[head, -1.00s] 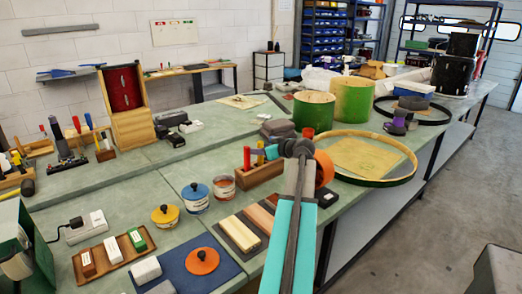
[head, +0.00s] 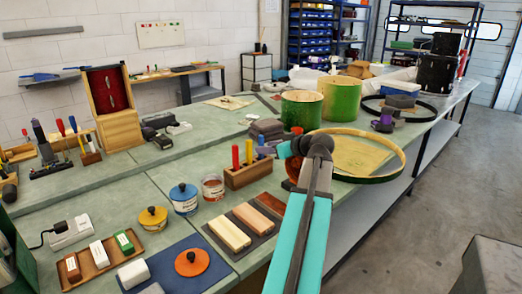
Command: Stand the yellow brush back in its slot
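A wooden block (head: 250,173) stands on the green bench left of my arm in the head view. A red handle (head: 235,156) rises from its left end. A yellow handle (head: 248,152), which looks like the yellow brush, shows upright behind or in the block beside it. I cannot tell whether it is seated in a slot. A small blue piece (head: 265,149) shows close to its right. My arm reaches over the bench, with its dark wrist right of the block. My gripper's fingers are hidden behind the wrist, so whether they hold anything cannot be seen.
Right of the wrist lies a wooden hoop (head: 398,172), with green drum shells (head: 343,100) behind it. Wooden strips (head: 230,233), a blue tin (head: 184,198), a yellow-lidded tin (head: 153,219) and a blue mat (head: 203,266) lie nearer.

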